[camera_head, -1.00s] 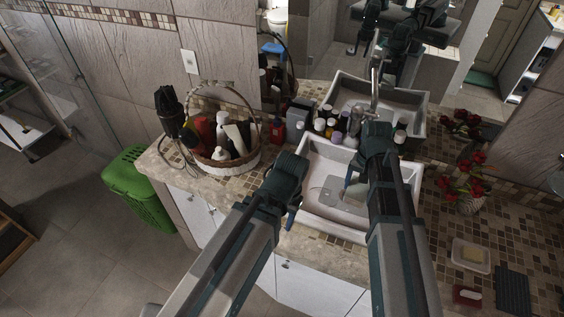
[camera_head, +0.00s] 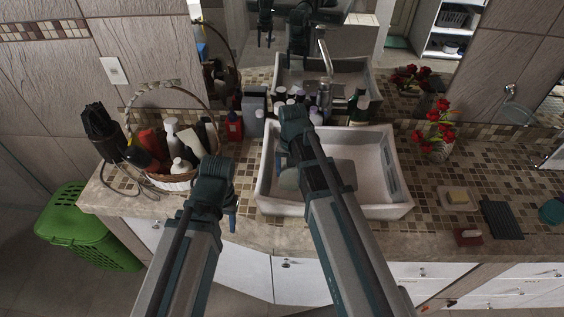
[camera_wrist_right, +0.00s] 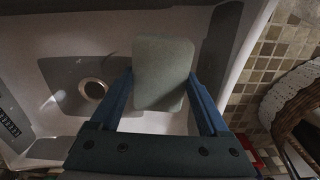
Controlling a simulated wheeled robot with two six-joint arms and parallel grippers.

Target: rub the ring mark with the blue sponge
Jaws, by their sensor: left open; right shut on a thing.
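My right gripper (camera_wrist_right: 160,108) is shut on a pale grey-blue block, the sponge (camera_wrist_right: 163,72), with one blue finger on each side. In the head view the sponge (camera_head: 289,179) shows beside my right arm, over the left part of the white sink basin (camera_head: 398,172). I cannot tell whether it touches the basin. My left gripper (camera_head: 229,212) is open and empty, left of the basin near the counter's front edge; its jaws are partly hidden. I cannot make out the ring mark in either view; my right arm and the sponge cover part of the basin.
A wicker basket (camera_head: 172,180) of bottles stands left of the basin. Several bottles (camera_head: 290,97) and a tap (camera_head: 325,58) stand behind it. Red flowers (camera_head: 437,133), a soap dish (camera_head: 458,200) and a dark red item (camera_head: 467,237) are on the right. The drain (camera_wrist_right: 93,88) shows in the wrist view.

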